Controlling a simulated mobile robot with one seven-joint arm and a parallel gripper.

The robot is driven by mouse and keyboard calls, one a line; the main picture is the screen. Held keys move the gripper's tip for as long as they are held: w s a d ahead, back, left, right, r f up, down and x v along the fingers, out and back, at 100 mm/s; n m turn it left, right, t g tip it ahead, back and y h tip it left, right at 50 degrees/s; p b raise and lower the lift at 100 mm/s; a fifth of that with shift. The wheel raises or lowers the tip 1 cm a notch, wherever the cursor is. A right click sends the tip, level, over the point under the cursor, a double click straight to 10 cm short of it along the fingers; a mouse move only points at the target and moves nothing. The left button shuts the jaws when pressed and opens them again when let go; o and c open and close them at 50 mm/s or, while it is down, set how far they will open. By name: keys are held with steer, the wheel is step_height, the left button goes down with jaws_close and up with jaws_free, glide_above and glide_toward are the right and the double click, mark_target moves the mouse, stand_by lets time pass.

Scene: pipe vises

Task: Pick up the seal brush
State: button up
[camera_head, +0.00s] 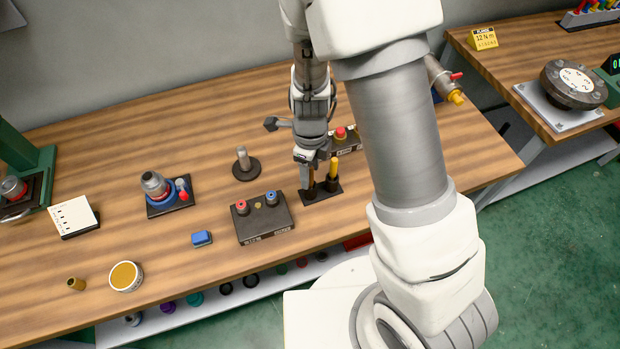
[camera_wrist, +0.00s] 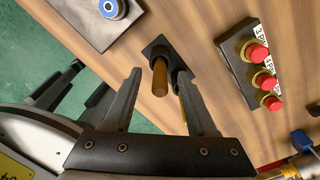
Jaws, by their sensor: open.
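A black holder (camera_head: 320,194) with two dark cups stands on the wooden bench. In the wrist view, a brown wooden-looking handle (camera_wrist: 160,80) stands up from the holder (camera_wrist: 155,47); it looks like the seal brush, with any bristles hidden. My gripper (camera_wrist: 161,76) is open, pointing down, with one finger on each side of this handle. In the head view, my gripper (camera_head: 307,176) is over the holder's left cup and hides most of that handle. A yellow handle (camera_head: 333,167) stands in the right cup; it shows partly behind the right finger in the wrist view (camera_wrist: 183,108).
A control box (camera_head: 262,218) with red and blue knobs sits left of the holder. A red-button box (camera_head: 344,139) is behind it; several red buttons (camera_wrist: 259,53) show in the wrist view. A post on a round base (camera_head: 243,164) stands to the left. The bench's front edge is close.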

steer(key=shift+f, duration=0.55)
jaws_close()
steer(key=shift+r, duration=0.1)
step_height(320, 180, up, 10)
steer(key=shift+f+p, duration=0.1)
steer(key=shift+p, duration=0.7)
